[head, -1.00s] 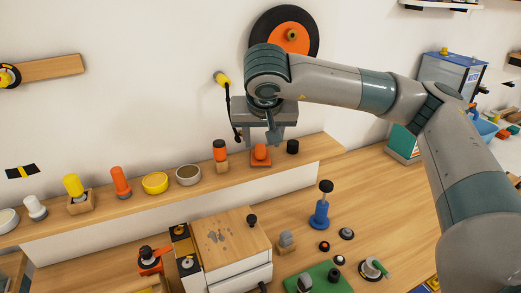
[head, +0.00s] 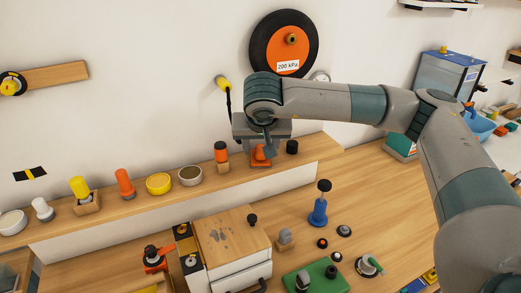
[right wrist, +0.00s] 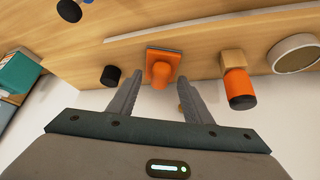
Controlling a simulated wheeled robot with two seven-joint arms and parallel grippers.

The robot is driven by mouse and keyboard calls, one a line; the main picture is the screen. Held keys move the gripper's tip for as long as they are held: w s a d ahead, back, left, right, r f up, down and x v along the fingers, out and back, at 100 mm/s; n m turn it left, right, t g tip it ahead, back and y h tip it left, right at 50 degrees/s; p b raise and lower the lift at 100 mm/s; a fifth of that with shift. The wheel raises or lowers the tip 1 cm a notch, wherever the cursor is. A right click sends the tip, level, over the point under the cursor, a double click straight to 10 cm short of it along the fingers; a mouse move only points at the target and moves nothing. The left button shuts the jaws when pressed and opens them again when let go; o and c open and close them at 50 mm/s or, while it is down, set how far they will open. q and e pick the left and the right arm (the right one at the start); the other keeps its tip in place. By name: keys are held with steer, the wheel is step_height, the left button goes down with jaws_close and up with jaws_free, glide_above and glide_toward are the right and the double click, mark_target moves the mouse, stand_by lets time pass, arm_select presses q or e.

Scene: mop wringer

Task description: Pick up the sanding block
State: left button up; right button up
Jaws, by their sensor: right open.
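The sanding block, an orange block with a rounded orange knob on a flat base, sits on the raised wooden shelf in the head view (head: 261,160). It also shows in the right wrist view (right wrist: 163,66). My right gripper (head: 264,147) is open above the block, partly covering it in the head view. In the right wrist view its two fingers (right wrist: 160,80) point toward the block, one on either side of the orange knob. I cannot tell whether they touch it. My left gripper is out of view.
On the shelf, a black knob (head: 292,147) stands right of the block and an orange-and-black cylinder on a wooden base (head: 221,153) stands left. A tan-topped bowl (head: 190,175) is further left. A wheel (head: 284,30) hangs on the wall behind my arm.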

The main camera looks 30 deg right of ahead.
steer(key=shift+w+d+f, duration=0.15)
steer(key=shift+w+f, duration=0.1)
steer(key=shift+f, duration=0.25)
steer(key=c, duration=1.1)
steer(key=shift+c, duration=0.2)
steer(key=shift+r, duration=0.1)
